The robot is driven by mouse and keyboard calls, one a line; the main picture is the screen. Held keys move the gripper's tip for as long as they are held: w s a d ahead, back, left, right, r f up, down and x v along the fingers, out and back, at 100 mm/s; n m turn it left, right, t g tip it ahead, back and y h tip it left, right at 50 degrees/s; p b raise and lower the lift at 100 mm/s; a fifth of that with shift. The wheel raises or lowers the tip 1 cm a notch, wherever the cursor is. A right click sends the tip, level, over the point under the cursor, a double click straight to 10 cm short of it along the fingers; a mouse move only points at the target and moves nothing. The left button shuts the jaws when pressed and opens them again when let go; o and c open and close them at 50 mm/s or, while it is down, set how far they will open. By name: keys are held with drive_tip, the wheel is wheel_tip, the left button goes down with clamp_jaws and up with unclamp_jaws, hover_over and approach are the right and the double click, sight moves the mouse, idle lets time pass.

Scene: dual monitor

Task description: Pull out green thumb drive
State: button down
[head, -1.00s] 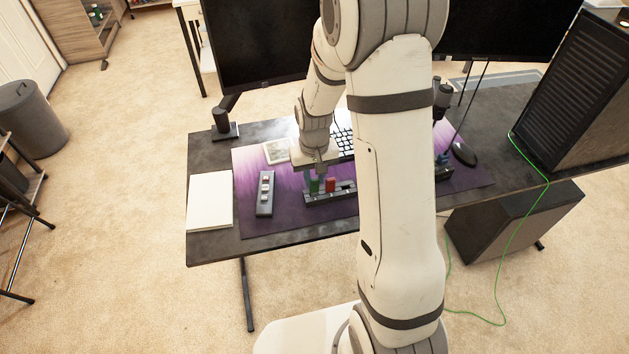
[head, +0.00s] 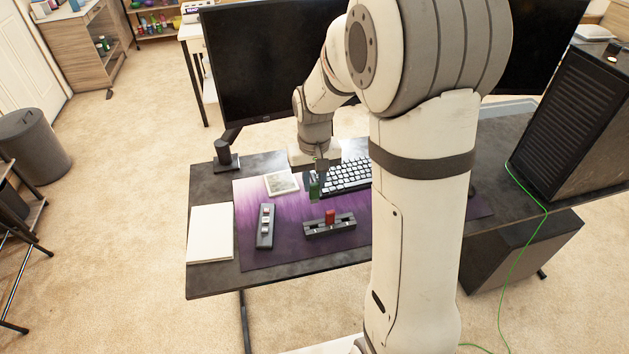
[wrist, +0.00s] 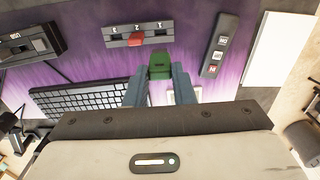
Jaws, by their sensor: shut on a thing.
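The green thumb drive (wrist: 160,66) is between the fingertips of my gripper (wrist: 160,76) in the wrist view. My gripper is shut on it. In the head view the green drive (head: 314,190) hangs below my gripper (head: 315,182), above the desk mat and apart from the dark hub. The hub (head: 343,228) lies on the purple mat with the red thumb drive (head: 330,217) standing in it. The hub (wrist: 117,42) and red drive (wrist: 135,39) also show in the wrist view.
A dark strip with light buttons (head: 265,226) lies left of the hub. A white pad (head: 210,233) is at the desk's left edge. A keyboard (head: 345,177) and a pale square item (head: 282,184) lie behind. Another dark device (wrist: 30,42) shows in the wrist view.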

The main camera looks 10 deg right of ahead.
drive_tip(key=shift+r+p, duration=0.9)
drive_tip(key=shift+r, duration=0.5)
